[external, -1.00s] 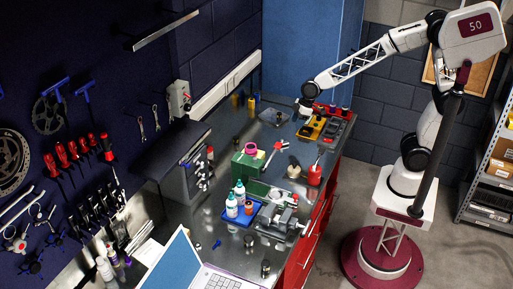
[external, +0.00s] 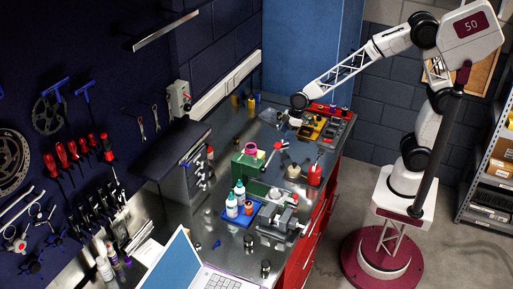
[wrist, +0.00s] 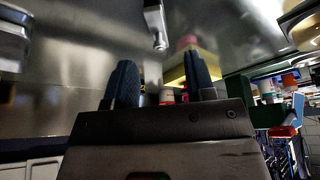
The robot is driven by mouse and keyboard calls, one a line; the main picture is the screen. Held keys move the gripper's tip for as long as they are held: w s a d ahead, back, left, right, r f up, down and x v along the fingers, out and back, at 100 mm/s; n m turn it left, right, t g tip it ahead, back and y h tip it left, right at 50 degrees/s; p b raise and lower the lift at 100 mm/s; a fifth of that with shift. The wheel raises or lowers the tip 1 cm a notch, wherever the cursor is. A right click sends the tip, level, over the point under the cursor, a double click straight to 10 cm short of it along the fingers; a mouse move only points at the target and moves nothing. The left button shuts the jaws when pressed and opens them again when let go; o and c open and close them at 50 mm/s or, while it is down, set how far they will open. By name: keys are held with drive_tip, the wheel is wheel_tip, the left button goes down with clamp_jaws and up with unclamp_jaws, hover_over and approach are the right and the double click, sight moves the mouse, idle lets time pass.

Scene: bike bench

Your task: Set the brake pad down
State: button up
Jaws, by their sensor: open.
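My gripper (external: 290,122) is at the far end of the bench, low over the top, beside the yellow tray (external: 311,128). In the wrist view my gripper (wrist: 161,80) shows two dark, textured fingers standing well apart, with no object visible between them. I cannot make out the brake pad in either current view; it may be too small or hidden by the gripper. A shallow clear tray (external: 268,116) lies just left of my gripper.
A red tray (external: 328,110) with small items stands behind the yellow one. A green box (external: 247,168), a red bottle (external: 314,175), a vise (external: 278,220), a blue tray (external: 229,220) and a laptop (external: 180,268) fill the nearer bench. Bare metal lies left of the green box.

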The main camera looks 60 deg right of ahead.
sight(282, 140)
drive_tip(key=shift+f, duration=0.25)
drive_tip(key=shift+w+a+f, duration=0.1)
drive_tip(key=shift+x, duration=2.45)
clamp_jaws()
drive_tip(key=shift+r, duration=1.55)
drive_tip(key=shift+s+r, duration=0.2)
drive_tip(key=shift+r, duration=0.05)
drive_tip(key=s+d, duration=0.2)
drive_tip(key=s, duration=0.3)
drive_tip(key=s+d+r, duration=0.1)
drive_tip(key=s, duration=0.3)
drive_tip(key=s+d, duration=0.2)
drive_tip(key=s, duration=0.3)
drive_tip(key=shift+s+d+r, duration=0.15)
drive_tip(key=shift+s+d, duration=0.15)
drive_tip(key=shift+d, duration=0.05)
